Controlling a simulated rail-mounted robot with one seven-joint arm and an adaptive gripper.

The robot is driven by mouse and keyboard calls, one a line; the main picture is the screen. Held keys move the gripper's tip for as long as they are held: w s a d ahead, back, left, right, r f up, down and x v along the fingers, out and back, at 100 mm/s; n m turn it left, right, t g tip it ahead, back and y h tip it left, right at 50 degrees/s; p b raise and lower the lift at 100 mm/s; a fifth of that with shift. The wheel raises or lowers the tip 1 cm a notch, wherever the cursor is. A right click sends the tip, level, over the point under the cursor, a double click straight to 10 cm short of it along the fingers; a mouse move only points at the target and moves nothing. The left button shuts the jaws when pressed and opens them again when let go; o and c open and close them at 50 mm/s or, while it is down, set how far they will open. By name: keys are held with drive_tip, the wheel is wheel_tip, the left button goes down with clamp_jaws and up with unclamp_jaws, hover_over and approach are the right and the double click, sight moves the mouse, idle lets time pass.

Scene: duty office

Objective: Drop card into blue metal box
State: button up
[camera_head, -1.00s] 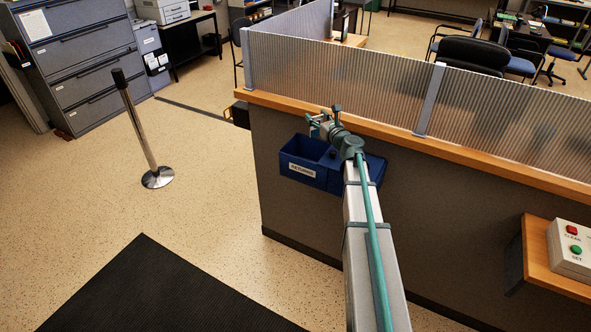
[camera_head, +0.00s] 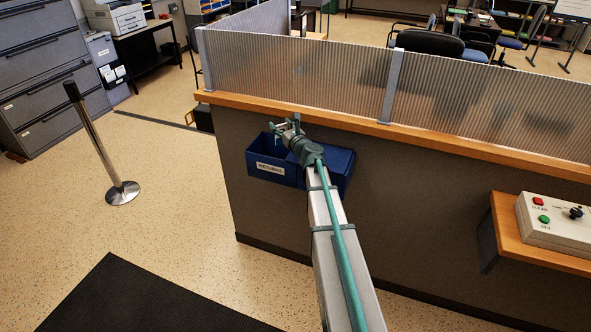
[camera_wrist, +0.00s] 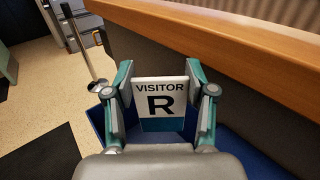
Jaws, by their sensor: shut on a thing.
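In the wrist view, a white card (camera_wrist: 160,98) marked "VISITOR R", with a blue lower band, is held between the two fingers of my gripper (camera_wrist: 161,92). The blue metal box (camera_head: 268,170) hangs on the grey counter wall in the head view, with a white label on its front. My gripper (camera_head: 289,133) is above the box there, near the counter edge; the card is too small to make out in that view. In the wrist view, parts of the blue box (camera_wrist: 98,118) show below and beside the card. My gripper hides much of its opening.
A wooden counter ledge (camera_head: 350,119) with a ribbed translucent screen (camera_head: 300,75) runs just behind the box. A control box (camera_head: 555,220) sits on a wooden shelf at the right. A metal post (camera_head: 122,192) stands on the floor at left.

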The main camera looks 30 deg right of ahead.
drive_tip(key=o, duration=0.9)
drive_tip(key=s, duration=1.2)
drive_tip(key=shift+d, duration=0.2)
